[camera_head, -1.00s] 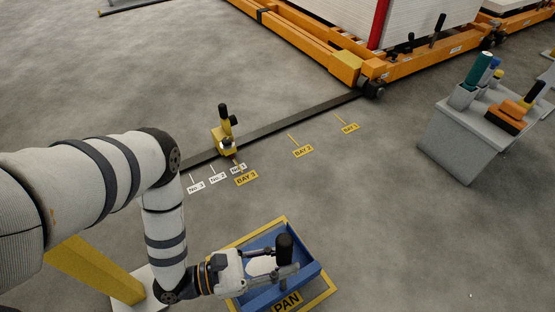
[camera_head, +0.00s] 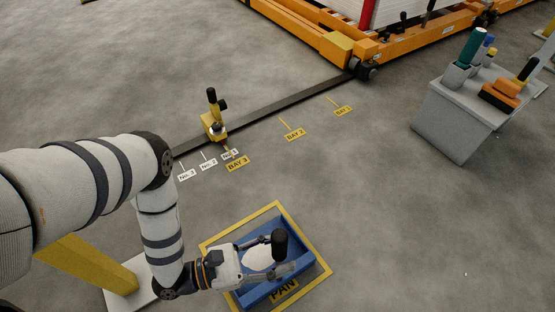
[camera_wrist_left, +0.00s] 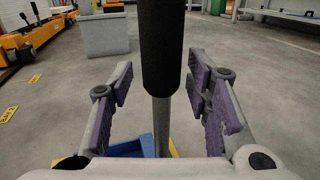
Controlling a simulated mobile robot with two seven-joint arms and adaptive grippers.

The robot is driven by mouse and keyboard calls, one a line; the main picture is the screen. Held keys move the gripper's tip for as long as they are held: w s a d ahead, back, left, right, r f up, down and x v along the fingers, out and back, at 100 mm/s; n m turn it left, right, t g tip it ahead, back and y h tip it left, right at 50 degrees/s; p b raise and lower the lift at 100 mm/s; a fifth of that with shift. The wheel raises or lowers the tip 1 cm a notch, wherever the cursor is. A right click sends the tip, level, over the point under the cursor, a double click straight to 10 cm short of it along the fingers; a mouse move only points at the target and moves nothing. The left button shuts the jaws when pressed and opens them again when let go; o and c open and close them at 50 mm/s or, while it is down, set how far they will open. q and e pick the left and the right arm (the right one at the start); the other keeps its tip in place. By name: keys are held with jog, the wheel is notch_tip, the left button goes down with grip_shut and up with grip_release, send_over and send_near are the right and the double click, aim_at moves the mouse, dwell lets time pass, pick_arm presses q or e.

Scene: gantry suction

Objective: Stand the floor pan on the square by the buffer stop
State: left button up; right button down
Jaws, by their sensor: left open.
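The floor pan (camera_head: 247,293) is a blue tray with an upright black-gripped handle (camera_head: 279,243) and a white patch inside. It sits on the floor within a yellow-bordered square (camera_head: 325,268) marked PAN. My left gripper (camera_head: 270,257) is over the pan, open, with its fingers either side of the handle. In the left wrist view the handle's black grip (camera_wrist_left: 162,50) and grey post (camera_wrist_left: 162,125) stand between the open fingers, with gaps on both sides. A yellow block with black levers (camera_head: 213,125) sits on the dark rail; I cannot tell whether it is the buffer stop.
The dark floor rail (camera_head: 275,108) runs to an orange gantry carriage (camera_head: 385,50). White No. labels and yellow BAY labels (camera_head: 294,134) lie beside it. A grey stand (camera_head: 455,120) with tools is at right. A yellow post (camera_head: 90,262) stands at left. The middle floor is clear.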

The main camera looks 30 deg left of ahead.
pick_arm(q)
jog(key=shift+r, duration=0.15)
jog(key=v, duration=1.2)
jog(key=shift+p, duration=0.3)
